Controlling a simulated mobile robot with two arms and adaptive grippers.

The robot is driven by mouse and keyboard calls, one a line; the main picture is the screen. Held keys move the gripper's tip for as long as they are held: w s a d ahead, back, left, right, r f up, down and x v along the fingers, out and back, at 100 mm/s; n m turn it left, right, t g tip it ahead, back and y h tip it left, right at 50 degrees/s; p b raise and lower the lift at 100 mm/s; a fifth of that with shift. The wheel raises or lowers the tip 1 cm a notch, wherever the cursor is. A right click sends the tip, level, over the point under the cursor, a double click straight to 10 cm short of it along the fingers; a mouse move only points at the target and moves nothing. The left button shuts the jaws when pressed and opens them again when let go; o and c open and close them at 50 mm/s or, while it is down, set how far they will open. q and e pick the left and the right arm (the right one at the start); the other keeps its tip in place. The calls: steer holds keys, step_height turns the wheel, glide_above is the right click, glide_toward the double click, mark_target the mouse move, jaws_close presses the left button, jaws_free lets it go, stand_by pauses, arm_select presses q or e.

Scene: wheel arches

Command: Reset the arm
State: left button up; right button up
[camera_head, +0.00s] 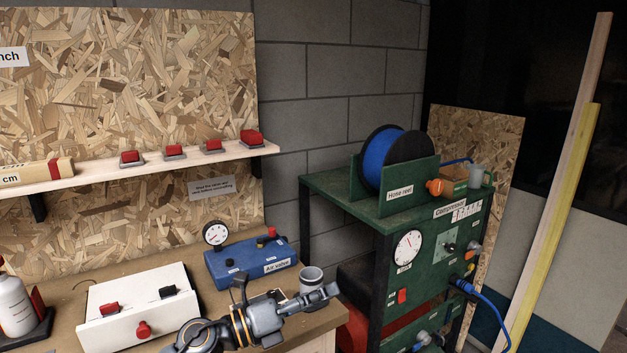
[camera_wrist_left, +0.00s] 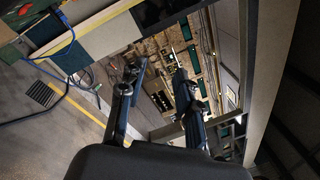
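My left gripper (camera_head: 328,293) is at the lower middle of the head view, above the front part of the workbench and pointing right. In the left wrist view its two fingers (camera_wrist_left: 158,78) stand apart with nothing between them. It is open and empty. A grey cup (camera_head: 311,280) stands on the bench just behind the fingers in the head view, partly hidden by them. I cannot tell whether they touch. My right gripper is in neither view.
The bench (camera_head: 60,300) carries a white switch box (camera_head: 130,308), a blue air valve unit (camera_head: 250,262) and a white bottle (camera_head: 14,305). A shelf (camera_head: 100,174) holds red-topped blocks. Right stands a green compressor cabinet (camera_head: 378,222) with a hose reel (camera_head: 378,160). Planks (camera_head: 560,210) lean farther right.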

arm_select(q)
steer(key=s+a+f+n+t+y, duration=0.35)
steer(key=a+f+n+y, duration=0.45)
steer(key=n, duration=0.7)
steer(key=s+a+f+n+t+y, duration=0.2)
steer(key=a+f+n+t+y, duration=0.25)
steer(key=a+n+y, duration=0.8)
steer(key=s+a+f+n+g+h, duration=0.15)
steer(key=s+f+n+g, duration=0.45)
steer(key=s, duration=0.7)
steer(key=s+f+n+g+h, duration=0.2)
steer(key=s+f+n+g, duration=0.2)
steer(key=s+f+g, duration=0.65)
steer(key=s+f+t, duration=0.1)
steer(key=s+f, duration=0.1)
steer(key=f, duration=1)
steer(key=s+f+t, duration=0.2)
steer(key=f, duration=1)
steer(key=s+a+f+g, duration=0.1)
steer(key=s+a+f, duration=0.2)
steer(key=s+f, duration=1.3)
steer(key=shift+s+f+m+g+y, duration=0.3)
steer(key=shift+s+f+m+g, duration=0.05)
steer(key=shift+s, duration=0.2)
